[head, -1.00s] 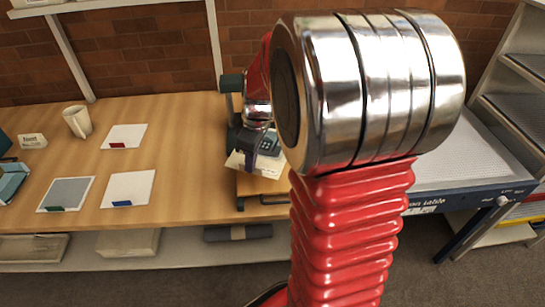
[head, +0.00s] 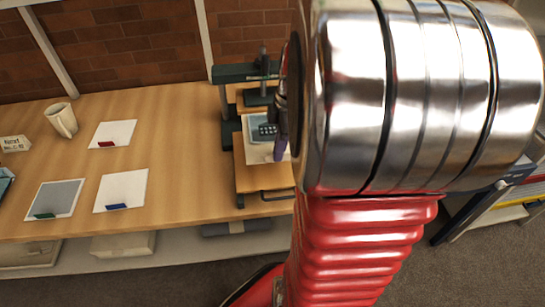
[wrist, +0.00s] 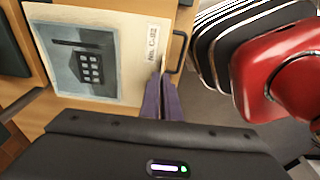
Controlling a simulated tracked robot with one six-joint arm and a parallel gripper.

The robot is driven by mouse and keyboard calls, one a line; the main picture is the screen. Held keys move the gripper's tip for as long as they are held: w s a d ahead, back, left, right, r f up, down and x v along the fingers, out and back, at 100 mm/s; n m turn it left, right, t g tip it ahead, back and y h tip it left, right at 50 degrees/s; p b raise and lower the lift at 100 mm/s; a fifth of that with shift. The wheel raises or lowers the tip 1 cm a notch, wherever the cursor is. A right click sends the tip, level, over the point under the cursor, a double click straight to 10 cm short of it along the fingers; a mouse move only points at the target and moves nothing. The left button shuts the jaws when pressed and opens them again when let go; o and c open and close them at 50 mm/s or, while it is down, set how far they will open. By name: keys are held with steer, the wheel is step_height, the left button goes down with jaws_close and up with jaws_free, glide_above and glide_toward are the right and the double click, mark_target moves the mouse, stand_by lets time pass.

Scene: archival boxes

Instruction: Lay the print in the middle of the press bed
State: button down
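The print (head: 257,125) is a cream sheet with a grey-blue picture of a dark building. In the wrist view the print (wrist: 125,35) carries a label reading "No. C-82". It lies flat over the wooden press bed (head: 262,180), with bare wood around it; I cannot tell whether it touches the bed. In the wrist view the press bed (wrist: 175,50) shows beyond the label side. My gripper (head: 279,150) has purple fingers closed together at the print's label-side edge; in the wrist view the gripper (wrist: 163,85) appears to pinch that edge.
The dark green press frame (head: 235,73) rises behind the bed. The table holds a mug (head: 62,120) and sheets with a red tab (head: 113,133), a blue tab (head: 121,188) and a green tab (head: 55,197). A bed handle (wrist: 180,50) sticks out at the front.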

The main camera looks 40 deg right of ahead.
steer(key=shift+f, duration=3.1)
steer(key=shift+s, duration=0.1)
steer(key=shift+f, duration=1.9)
steer(key=c, duration=2.5)
jaws_free()
steer(key=shift+f, duration=0.1)
steer(key=o, duration=0.5)
steer(key=r, duration=0.4)
steer(key=d+r, duration=0.1)
steer(key=r, duration=0.3)
steer(key=s+r, duration=0.1)
steer(key=r, duration=0.3)
steer(key=shift+d+r, duration=0.1)
steer(key=shift+d, duration=0.15)
